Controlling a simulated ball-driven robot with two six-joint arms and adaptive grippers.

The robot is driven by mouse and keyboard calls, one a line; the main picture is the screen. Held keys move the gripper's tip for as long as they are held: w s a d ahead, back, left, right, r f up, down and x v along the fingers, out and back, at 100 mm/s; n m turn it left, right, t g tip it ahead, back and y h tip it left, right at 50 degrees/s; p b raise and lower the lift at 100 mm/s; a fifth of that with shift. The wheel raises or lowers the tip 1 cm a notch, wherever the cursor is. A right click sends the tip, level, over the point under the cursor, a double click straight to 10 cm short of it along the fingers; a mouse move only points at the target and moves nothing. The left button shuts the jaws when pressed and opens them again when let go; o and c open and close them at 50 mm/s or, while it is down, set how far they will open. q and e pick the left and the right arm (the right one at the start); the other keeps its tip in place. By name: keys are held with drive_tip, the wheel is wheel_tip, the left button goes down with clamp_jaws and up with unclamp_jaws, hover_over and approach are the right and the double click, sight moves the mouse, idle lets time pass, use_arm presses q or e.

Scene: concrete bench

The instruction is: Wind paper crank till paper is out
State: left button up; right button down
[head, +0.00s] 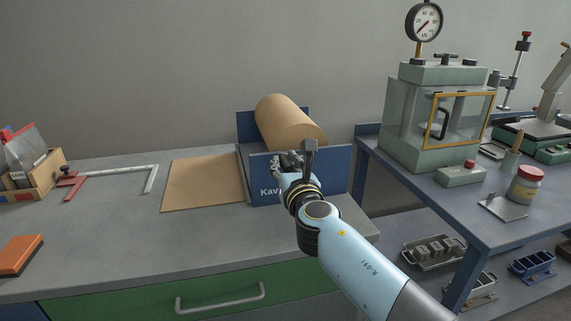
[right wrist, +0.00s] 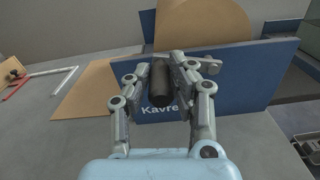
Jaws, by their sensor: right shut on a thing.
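A thick roll of brown paper (head: 287,122) sits in a blue dispenser (head: 338,175) marked "Kavre" at the middle of the bench. A flat sheet of brown paper (head: 203,183) lies on the bench to the left of the dispenser. My right gripper (right wrist: 161,80) is shut on the dark cylindrical crank handle (right wrist: 160,88) in front of the dispenser's near side panel. In the head view my right gripper (head: 296,162) partly covers that panel and a grey crank part (head: 309,155) sticks up beside it. My left gripper is not in view.
A red and grey square (head: 150,170) lies left of the paper, near a wooden box (head: 38,178) and an orange block (head: 19,254). A blue table (head: 440,190) with a gauge-topped chamber (head: 425,115) stands at the right. The bench front is clear.

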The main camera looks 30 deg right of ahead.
drive_tip(key=c, duration=1.1)
unclamp_jaws()
drive_tip(key=shift+d, duration=0.1)
drive_tip(key=shift+c, duration=0.2)
drive_tip(key=v, duration=1.2)
drive_tip(key=shift+s, duration=0.1)
